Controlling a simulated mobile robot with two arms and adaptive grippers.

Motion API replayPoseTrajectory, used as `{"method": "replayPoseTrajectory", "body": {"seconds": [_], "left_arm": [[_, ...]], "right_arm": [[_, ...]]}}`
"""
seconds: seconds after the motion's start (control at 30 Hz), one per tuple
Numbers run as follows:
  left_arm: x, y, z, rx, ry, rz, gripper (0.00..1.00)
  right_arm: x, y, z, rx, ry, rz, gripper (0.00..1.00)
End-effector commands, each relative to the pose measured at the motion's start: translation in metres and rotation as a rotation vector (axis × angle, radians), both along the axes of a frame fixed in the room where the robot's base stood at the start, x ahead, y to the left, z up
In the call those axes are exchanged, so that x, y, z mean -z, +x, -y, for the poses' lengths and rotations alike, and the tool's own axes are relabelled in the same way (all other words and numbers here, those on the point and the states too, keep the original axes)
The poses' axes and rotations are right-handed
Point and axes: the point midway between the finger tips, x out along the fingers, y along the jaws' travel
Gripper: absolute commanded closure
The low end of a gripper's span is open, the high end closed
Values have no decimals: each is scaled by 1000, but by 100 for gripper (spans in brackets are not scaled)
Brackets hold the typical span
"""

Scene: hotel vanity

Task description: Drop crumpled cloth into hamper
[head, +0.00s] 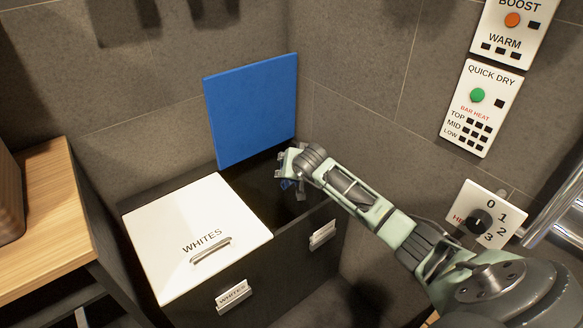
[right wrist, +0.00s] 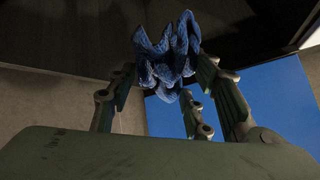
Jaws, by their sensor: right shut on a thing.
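The crumpled cloth (right wrist: 167,55) is blue and shows in the right wrist view, bunched between the fingers of my right gripper (right wrist: 165,85). In the head view my right gripper (head: 287,172) is over the open right compartment of the dark hamper (head: 268,268), and only a small blue bit of cloth (head: 288,184) shows below it. The gripper is shut on the cloth. The blue lid (head: 250,108) of that compartment stands raised against the wall. The compartment's inside is dark and its bottom is hidden. My left gripper is not in view.
The white lid marked WHITES (head: 195,235) is closed on the left compartment. A wooden counter (head: 40,215) is at the left. Control panels (head: 488,105) and a dial plate (head: 487,217) are on the right wall, near my right arm.

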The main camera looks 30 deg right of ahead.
Motion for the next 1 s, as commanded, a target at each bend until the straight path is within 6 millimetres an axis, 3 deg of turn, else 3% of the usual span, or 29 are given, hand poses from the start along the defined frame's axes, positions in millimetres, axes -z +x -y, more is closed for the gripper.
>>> {"method": "replayPoseTrajectory", "body": {"seconds": [0.27,0.3,0.53,0.83,1.0], "left_arm": [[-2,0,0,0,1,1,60],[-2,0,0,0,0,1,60],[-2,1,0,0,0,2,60],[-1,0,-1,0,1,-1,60],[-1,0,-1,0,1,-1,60]], "right_arm": [[0,0,0,0,0,0,76],[0,0,0,0,0,0,52],[0,0,0,0,0,0,32],[0,0,0,0,0,0,32],[-17,1,1,-1,-2,4,32]]}}
